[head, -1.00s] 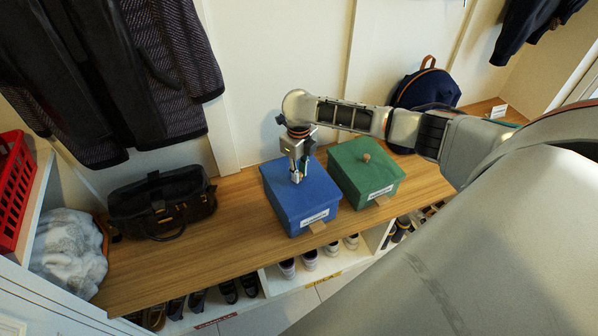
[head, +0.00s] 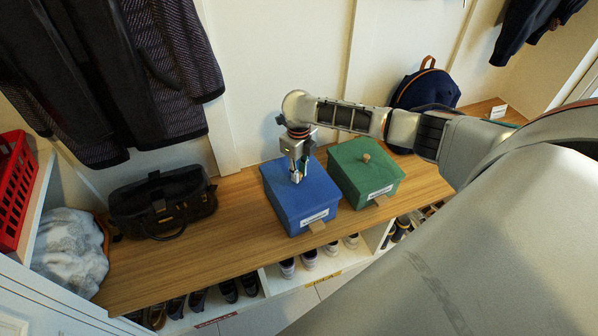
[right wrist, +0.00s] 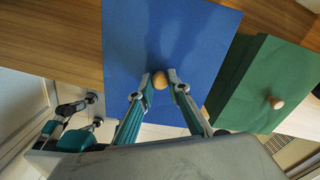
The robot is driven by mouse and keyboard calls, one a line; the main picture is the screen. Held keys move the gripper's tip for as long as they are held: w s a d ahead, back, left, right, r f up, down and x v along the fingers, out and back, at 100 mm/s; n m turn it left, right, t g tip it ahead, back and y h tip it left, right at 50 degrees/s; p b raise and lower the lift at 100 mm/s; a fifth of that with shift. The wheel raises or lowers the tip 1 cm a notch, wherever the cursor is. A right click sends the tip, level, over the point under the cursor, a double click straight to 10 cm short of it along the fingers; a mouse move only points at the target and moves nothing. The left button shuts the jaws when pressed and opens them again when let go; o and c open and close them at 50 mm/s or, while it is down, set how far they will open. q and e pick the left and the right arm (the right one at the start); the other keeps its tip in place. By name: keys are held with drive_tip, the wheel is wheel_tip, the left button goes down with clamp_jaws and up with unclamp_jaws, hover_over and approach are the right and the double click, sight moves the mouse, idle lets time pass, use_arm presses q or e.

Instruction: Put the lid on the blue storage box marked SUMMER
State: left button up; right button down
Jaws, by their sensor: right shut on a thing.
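The blue storage box (head: 312,222) stands on the wooden bench top, with a white label on its front that is too small to read. Its blue lid (head: 283,181) lies over the top of the box and looks level; it also fills the middle of the right wrist view (right wrist: 150,30). I cannot tell whether it is fully seated. My right gripper (head: 297,179) points down at the lid's centre. In the right wrist view its fingertips (right wrist: 160,82) are shut on the lid's round wooden knob (right wrist: 160,79).
A green lidded box (head: 357,178) stands close to the right of the blue one. A black bag (head: 160,205) sits at the left on the bench (head: 225,235); bare wood lies between. A navy backpack (head: 425,90) is behind my right arm. Shoes sit below.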

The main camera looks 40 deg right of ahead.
drive_tip(key=shift+f+b, duration=0.4)
drive_tip(key=shift+f, duration=0.8)
idle(1.7)
idle(0.3)
drive_tip(key=c, duration=1.8)
unclamp_jaws()
drive_tip(key=shift+c, duration=0.2)
drive_tip(key=o, duration=0.5)
drive_tip(key=shift+r, duration=0.1)
